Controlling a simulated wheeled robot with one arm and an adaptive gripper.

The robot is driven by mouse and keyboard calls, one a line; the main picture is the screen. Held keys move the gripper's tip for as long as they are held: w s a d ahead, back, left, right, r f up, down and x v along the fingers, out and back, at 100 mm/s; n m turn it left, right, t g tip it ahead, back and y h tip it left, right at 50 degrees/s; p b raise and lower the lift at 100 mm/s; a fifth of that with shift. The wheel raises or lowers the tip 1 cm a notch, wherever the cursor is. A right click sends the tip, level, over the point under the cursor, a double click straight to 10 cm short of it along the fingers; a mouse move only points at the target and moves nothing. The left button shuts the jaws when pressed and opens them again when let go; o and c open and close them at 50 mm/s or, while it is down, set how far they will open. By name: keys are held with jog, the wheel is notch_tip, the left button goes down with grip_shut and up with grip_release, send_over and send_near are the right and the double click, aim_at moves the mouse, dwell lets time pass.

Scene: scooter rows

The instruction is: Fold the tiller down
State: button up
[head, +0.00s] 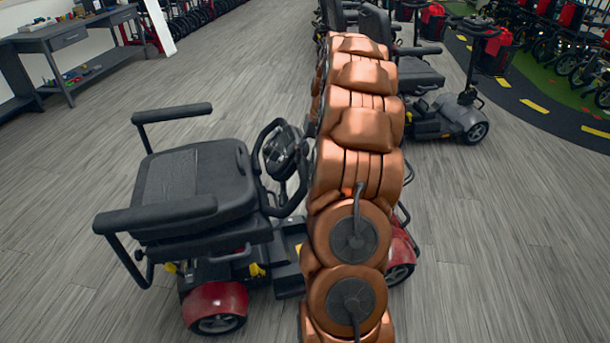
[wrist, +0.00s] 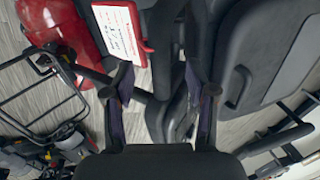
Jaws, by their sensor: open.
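The red and black scooter (head: 215,270) stands on the floor left of my arm in the head view, its black seat facing the tiller. Its tiller head (head: 283,152), with black loop handles, stands raised beside my arm; my arm hides part of the scooter's front. In the wrist view my gripper (wrist: 163,88) is open, its two dark fingers apart. A dark post-like part (wrist: 172,118), possibly the tiller column, shows between and beyond them; contact cannot be told. A white tag with a red edge (wrist: 120,32) is near the left finger.
More scooters (head: 465,115) stand behind my arm at the upper right. A grey workbench (head: 75,45) is at the upper left. The wood floor (head: 70,150) is clear left of the scooter and at the lower right.

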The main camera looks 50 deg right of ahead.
aim_at(305, 174)
jog(key=x, duration=0.6)
jog(key=shift+f, duration=0.35)
jog(key=shift+a, duration=0.1)
grip_shut()
